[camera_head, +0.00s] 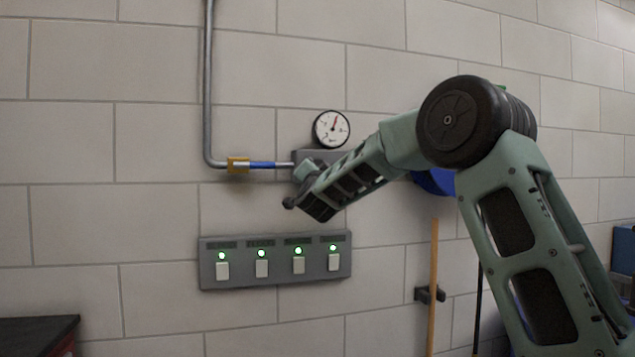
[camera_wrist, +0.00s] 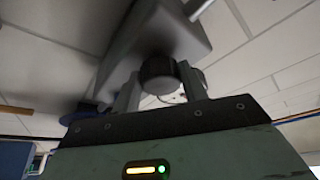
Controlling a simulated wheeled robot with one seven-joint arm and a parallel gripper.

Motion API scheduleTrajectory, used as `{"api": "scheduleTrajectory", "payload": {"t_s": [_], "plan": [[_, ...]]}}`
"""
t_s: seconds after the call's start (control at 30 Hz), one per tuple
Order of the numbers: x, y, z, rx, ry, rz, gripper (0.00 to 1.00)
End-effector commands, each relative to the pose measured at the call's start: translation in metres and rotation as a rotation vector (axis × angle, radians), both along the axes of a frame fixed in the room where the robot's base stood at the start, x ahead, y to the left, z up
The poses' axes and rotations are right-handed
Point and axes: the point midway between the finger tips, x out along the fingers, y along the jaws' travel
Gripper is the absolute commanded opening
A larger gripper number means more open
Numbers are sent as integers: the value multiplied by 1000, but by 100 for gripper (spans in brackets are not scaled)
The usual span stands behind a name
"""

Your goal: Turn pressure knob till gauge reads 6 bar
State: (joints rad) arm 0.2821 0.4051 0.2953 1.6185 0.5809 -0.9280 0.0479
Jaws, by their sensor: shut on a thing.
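The round white pressure gauge (camera_head: 331,129) has a black rim and a red needle. It is mounted on the wall above a grey regulator block (camera_head: 318,156). The needle points up and slightly right; the numbers are too small to read. In the wrist view the dark round knob (camera_wrist: 158,74) projects from the grey block (camera_wrist: 158,32). My gripper (camera_wrist: 160,88) is shut on the knob, one finger on each side.
A metal pipe (camera_head: 207,85) with a yellow fitting (camera_head: 238,165) and blue section (camera_head: 262,165) runs left of the block. A switch panel (camera_head: 207,272) with several green lights sits below. A wooden handle (camera_head: 433,285) stands right; a dark bench (camera_head: 38,330) is lower left.

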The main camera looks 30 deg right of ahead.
Motion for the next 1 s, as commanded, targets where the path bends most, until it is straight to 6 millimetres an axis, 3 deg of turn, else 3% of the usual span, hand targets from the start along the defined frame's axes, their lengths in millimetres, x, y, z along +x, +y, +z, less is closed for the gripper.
{"api": "scheduleTrajectory", "payload": {"t_s": [1.0], "plan": [[1, 3, 10, 925, -264, -1, 20]]}}
